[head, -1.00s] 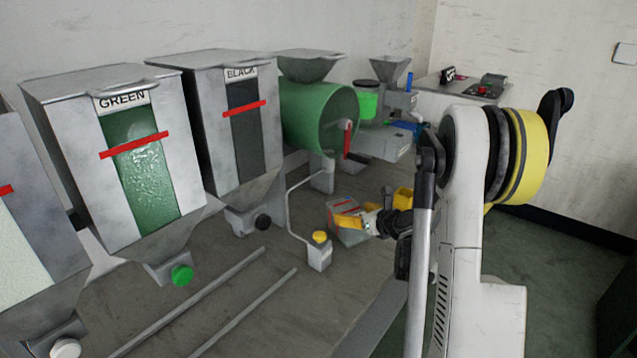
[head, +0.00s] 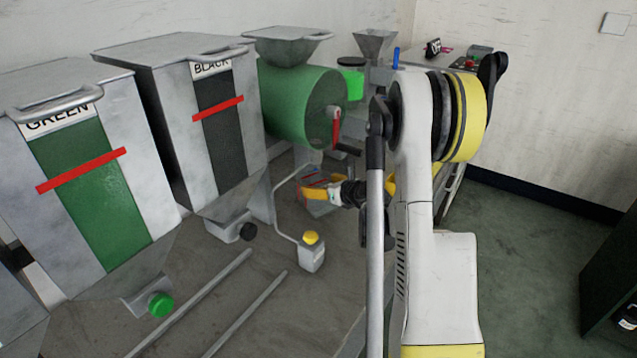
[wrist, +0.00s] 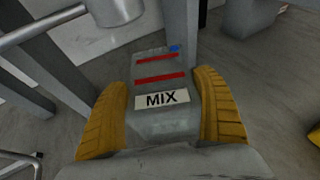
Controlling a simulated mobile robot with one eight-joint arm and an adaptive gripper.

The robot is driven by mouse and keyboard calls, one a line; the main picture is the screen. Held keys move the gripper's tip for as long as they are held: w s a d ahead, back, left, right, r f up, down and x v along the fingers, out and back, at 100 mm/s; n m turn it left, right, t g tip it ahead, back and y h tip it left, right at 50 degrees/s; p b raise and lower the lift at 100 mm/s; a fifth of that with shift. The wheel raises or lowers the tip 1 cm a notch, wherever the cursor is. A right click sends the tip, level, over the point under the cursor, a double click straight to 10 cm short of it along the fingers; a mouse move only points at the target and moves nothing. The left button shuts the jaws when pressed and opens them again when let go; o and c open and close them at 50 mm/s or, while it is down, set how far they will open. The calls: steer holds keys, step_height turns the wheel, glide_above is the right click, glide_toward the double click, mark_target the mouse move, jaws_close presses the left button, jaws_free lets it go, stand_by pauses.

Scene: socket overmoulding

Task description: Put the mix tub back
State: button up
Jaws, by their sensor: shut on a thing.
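The mix tub (wrist: 162,124) is a grey tub with a white MIX label and two red lines, seen between my yellow fingers in the wrist view. My gripper (wrist: 165,105) is shut on it, one finger on each side. In the head view the tub (head: 318,207) shows only in part below the green drum, with my gripper (head: 318,193) at it and my arm hiding its right side. The wrist view shows a grey post directly behind the tub. I cannot tell whether the tub's base touches the bench.
The green drum (head: 300,105) with a red crank (head: 337,128) stands above and behind the tub. A small yellow-capped container (head: 312,255) stands in front. Two rails (head: 215,290) lie on the bench. GREEN (head: 90,190) and BLACK (head: 222,135) hoppers stand at left.

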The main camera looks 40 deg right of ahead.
steer(key=shift+w+a+f, duration=0.15)
steer(key=shift+f, duration=0.15)
steer(key=o, duration=1.1)
steer(key=shift+r, duration=0.1)
steer(key=shift+o, duration=0.2)
